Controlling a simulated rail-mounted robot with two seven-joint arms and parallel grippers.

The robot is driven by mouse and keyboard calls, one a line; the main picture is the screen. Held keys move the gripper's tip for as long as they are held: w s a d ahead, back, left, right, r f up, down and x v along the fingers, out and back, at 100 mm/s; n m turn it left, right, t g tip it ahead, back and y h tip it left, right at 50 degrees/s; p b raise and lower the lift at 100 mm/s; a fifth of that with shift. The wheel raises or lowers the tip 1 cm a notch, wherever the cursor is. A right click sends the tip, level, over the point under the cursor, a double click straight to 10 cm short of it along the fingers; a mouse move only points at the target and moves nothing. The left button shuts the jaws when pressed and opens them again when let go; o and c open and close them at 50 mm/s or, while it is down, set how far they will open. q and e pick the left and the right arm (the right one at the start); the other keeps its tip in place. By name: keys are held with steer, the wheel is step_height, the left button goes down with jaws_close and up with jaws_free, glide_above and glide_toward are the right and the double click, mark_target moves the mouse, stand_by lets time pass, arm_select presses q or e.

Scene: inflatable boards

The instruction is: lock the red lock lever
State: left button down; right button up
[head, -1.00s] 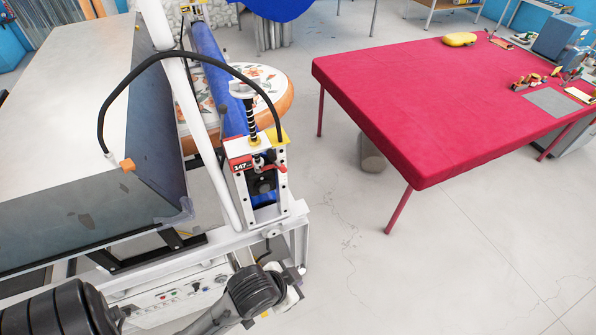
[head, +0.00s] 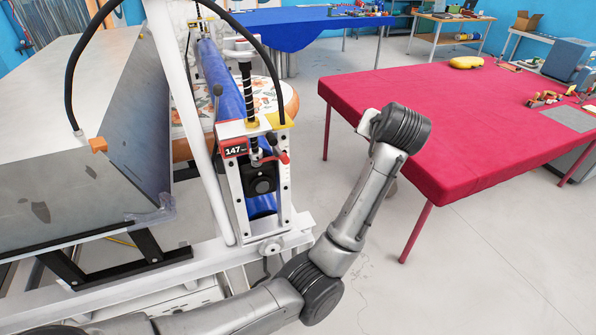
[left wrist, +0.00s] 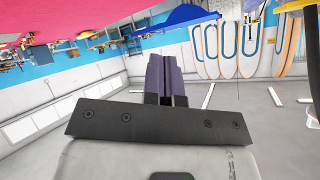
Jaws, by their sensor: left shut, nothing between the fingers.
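The left gripper fingers are not clearly visible there. In the left wrist view my left gripper (left wrist: 167,62) has its purple fingers together, with nothing between them. The lever does not show in that view. My right gripper is in neither view.
A table with a red cover (head: 440,125) stands to the right, behind my raised wrist. A blue roller (head: 222,85) runs back from the frame. A black hose (head: 72,75) arches above it. A grey metal bed (head: 60,140) fills the left. Bare floor lies at the lower right.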

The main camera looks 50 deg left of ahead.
mark_target(278, 150)
arm_select(q)
steer(key=s+a+f+g+y, duration=0.2)
steer(key=a+f+g+y, duration=0.25)
steer(key=f+g, duration=0.45)
steer(key=s+a+f+n+g+y+p, duration=0.1)
steer(key=s+a+f+g+p, duration=0.1)
steer(key=s+a, duration=0.5)
steer(key=shift+s+a+f+n, duration=0.3)
steer(key=shift+a+f, duration=0.15)
steer(key=shift+a, duration=1.5)
steer(key=shift+y, duration=0.25)
